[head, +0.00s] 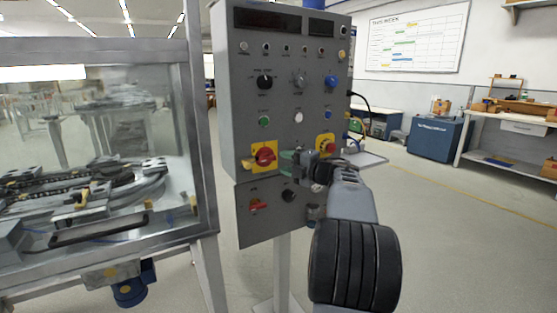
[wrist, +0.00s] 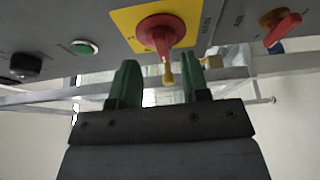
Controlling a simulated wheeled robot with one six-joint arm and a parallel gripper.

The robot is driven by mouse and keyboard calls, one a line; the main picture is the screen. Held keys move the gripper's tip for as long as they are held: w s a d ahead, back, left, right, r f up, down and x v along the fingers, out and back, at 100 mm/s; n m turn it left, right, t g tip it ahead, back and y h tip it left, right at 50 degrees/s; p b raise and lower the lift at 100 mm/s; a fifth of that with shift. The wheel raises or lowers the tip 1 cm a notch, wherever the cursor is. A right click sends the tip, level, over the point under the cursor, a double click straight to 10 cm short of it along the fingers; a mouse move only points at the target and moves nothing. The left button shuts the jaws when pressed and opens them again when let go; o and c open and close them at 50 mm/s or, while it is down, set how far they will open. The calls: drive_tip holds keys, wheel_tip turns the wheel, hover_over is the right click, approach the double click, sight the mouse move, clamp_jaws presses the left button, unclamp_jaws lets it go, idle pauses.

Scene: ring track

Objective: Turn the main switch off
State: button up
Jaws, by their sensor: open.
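The main switch (head: 264,156) is a red rotary handle on a yellow plate, on the left side of the grey control panel in the head view. In the wrist view the red handle (wrist: 160,32) is at the top centre, with its grip pointing down towards my gripper. A small yellow piece shows just below the handle's end, between the fingers in the picture; I cannot tell what it is. My gripper (wrist: 155,85) has green fingers, apart and empty, just short of the handle. In the head view my gripper (head: 292,162) is right of the switch.
The control panel (head: 228,110) carries several knobs and buttons. A red button on a yellow plate (head: 327,141) is close beside my gripper. A red lever (head: 258,206) and a black knob (head: 289,196) are below. A glass-walled machine (head: 110,150) stands left. Floor at right is clear.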

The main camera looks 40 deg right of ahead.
drive_tip(key=p+v, duration=0.1)
drive_tip(key=v, duration=0.8)
drive_tip(key=shift+s, duration=0.2)
drive_tip(key=w+a+r+m+g+h+p, duration=0.1)
drive_tip(key=w+a+r+m+h+p, duration=0.2)
drive_tip(key=a+r+m+h+p, duration=0.3)
drive_tip(key=w+a+r+m+h+p, duration=0.4)
drive_tip(key=r+m+p, duration=0.3)
drive_tip(key=m+p, duration=0.1)
drive_tip(key=s+a+f+m+g+y+p, duration=0.2)
drive_tip(key=s+a+g+p, duration=0.4)
drive_tip(key=s+a, duration=0.3)
drive_tip(key=s+a+f+m+g+y+p, duration=0.3)
drive_tip(key=s+a+f+m+g+p, duration=0.2)
drive_tip(key=s+a, duration=0.4)
drive_tip(key=a+f+g+p, duration=0.1)
drive_tip(key=a, duration=0.3)
drive_tip(key=shift+a+g+y, duration=0.2)
drive_tip(key=shift+g+y, duration=0.1)
drive_tip(key=shift+g, duration=0.1)
drive_tip(key=shift+s+f, duration=0.1)
drive_tip(key=shift+s, duration=0.05)
